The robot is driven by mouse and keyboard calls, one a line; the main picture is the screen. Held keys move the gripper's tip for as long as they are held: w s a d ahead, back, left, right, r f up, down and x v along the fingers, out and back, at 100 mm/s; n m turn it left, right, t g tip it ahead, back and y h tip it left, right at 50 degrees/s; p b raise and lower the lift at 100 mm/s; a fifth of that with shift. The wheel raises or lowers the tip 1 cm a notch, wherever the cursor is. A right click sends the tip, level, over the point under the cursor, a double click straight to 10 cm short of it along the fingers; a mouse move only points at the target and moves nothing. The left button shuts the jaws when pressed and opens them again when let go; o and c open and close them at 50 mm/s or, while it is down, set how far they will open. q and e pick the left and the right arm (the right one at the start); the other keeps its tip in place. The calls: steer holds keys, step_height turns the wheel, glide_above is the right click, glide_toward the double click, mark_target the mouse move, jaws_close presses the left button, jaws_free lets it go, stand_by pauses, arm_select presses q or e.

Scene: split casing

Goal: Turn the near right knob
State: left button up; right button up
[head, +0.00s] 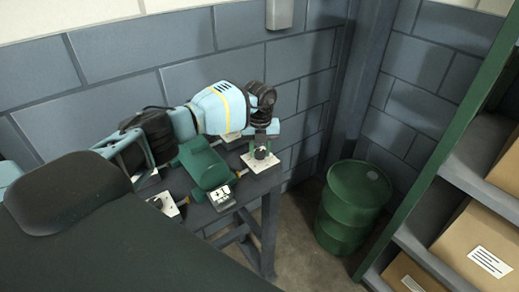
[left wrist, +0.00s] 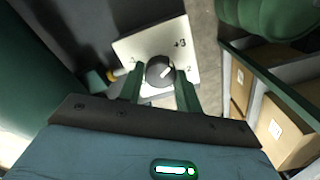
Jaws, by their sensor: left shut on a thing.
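My left gripper (head: 262,138) reaches down from above onto a dark round knob (head: 262,153) on a white square plate (head: 253,166) at the right end of the bench. In the left wrist view, the two green fingers are shut on the sides of the knob (left wrist: 157,68). A pale pointer line on the knob points up and right, between the marks "+3" and "2" on the plate (left wrist: 135,45). A third mark at the left is partly unclear. A green casing (head: 203,165) lies left of this plate. My right gripper is not in view.
A green drum (head: 350,210) stands on the floor right of the bench. Shelves with cardboard boxes (head: 485,245) are at the far right.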

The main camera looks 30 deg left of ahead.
mark_target(260, 152)
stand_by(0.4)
arm_select(q)
steer(key=o, duration=1)
step_height(260, 152, up, 8)
steer(key=shift+f, duration=0.1)
